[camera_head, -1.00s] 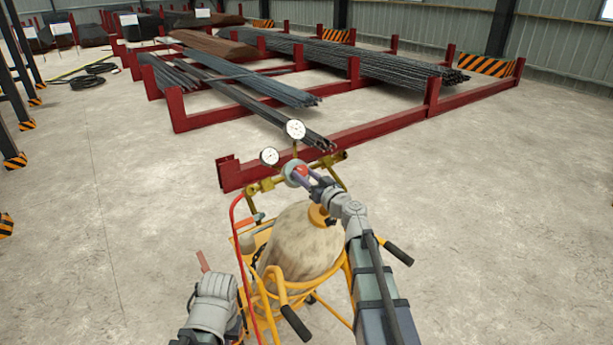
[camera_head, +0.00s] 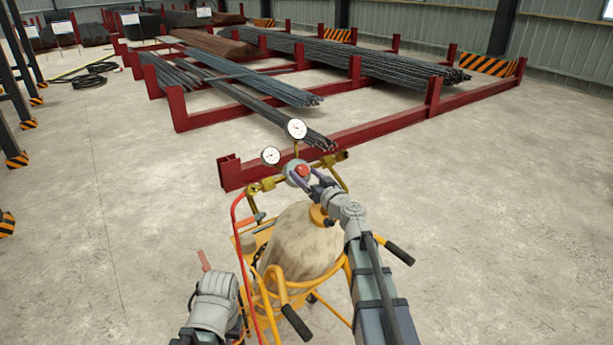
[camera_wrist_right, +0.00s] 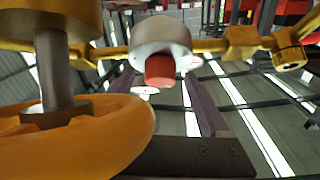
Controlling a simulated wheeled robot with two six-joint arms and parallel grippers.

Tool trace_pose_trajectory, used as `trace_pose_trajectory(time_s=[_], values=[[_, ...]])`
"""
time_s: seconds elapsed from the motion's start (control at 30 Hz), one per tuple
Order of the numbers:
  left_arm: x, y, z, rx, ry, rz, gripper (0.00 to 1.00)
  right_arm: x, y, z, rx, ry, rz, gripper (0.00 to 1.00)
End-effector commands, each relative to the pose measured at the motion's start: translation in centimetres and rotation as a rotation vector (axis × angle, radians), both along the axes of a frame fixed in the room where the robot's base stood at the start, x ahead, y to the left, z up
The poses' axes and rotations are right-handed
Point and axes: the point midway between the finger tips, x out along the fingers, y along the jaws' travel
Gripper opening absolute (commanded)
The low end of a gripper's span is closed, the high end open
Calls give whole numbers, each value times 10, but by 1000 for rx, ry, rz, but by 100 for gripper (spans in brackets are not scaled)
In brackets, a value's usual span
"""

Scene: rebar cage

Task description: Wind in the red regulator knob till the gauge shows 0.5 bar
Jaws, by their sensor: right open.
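The red regulator knob (camera_head: 302,171) sits in a grey round housing on the brass fittings above the cylinder. It shows in the right wrist view (camera_wrist_right: 160,70) as a short red cylinder below the housing. Two white round gauges, an upper one (camera_head: 296,129) and a lower left one (camera_head: 271,156), stand behind; their needles are too small to read. My right gripper (camera_head: 309,179) is open, its fingers spread on either side of the knob in the wrist view, with gaps to it. My left arm is at the lower left; its gripper (camera_head: 203,262) shows too little to judge.
A beige cylinder (camera_head: 300,241) stands in a yellow trolley (camera_head: 281,281) with black handles. A red hose (camera_head: 236,222) runs down its left side. An orange handwheel (camera_wrist_right: 85,135) is close to my right gripper. Red racks (camera_head: 390,121) with steel bars lie behind; floor is clear both sides.

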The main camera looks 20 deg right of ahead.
Motion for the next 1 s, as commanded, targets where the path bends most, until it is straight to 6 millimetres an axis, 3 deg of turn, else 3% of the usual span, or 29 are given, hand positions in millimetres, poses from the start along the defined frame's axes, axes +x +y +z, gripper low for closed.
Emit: trace_pose_trajectory(time_s=[0.17, 0.53, 1.0], values=[[0, 0, 0, 0, 0, 0, 0, -15, -3, 0, 0, 0, -1, 80], [0, 0, 0, 0, 0, 0, 0, -70, -17, 0, 0, 0, -2, 80], [0, 0, 0, 0, 0, 0, 0, -74, -19, 0, 0, 0, 0, 80]])
